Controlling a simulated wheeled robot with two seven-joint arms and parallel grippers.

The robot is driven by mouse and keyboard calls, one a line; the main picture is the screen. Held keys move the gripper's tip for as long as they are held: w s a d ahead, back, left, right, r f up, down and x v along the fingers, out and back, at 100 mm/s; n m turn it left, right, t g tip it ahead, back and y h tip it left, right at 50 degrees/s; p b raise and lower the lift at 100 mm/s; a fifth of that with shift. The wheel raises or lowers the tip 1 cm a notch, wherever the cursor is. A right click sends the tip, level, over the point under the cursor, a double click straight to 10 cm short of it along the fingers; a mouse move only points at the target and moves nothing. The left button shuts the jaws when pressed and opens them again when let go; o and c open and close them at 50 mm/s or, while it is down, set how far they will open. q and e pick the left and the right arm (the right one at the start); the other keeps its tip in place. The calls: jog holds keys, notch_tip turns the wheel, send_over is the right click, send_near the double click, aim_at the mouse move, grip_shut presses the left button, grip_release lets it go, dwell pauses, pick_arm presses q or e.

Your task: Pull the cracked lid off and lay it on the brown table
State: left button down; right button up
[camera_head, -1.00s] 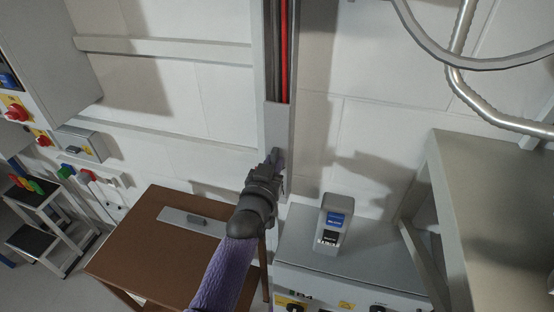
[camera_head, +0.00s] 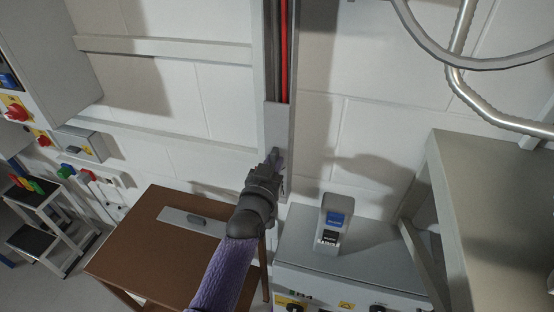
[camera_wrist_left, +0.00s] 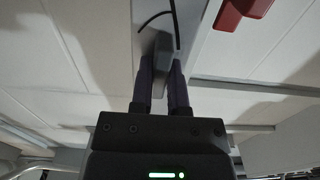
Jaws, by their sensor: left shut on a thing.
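The cracked lid (camera_head: 280,122) is a light grey cover on the vertical wall trunking, below the open stretch where cables show. In the left wrist view a dark jagged crack runs across the lid (camera_wrist_left: 146,42) near its grey handle (camera_wrist_left: 162,52). My left gripper (camera_head: 275,160) reaches up to the lower part of the lid. Its two dark fingers (camera_wrist_left: 163,80) are shut on the handle, and the lid is still against the trunking. The brown table (camera_head: 150,250) stands below and to the left. My right gripper does not show.
Another grey plate with a handle (camera_head: 178,217) lies on the brown table's back part; the table's front left is bare. A grey device with a blue label (camera_head: 334,222) stands on a grey cabinet to the right. Red and dark cables (camera_head: 284,55) run in the trunking above.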

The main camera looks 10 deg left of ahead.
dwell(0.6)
pick_arm(q)
jog(key=s+p, duration=0.4)
jog(key=s, duration=0.2)
jog(key=shift+p, duration=0.3)
jog(key=shift+s+a, duration=0.1)
dwell(0.4)
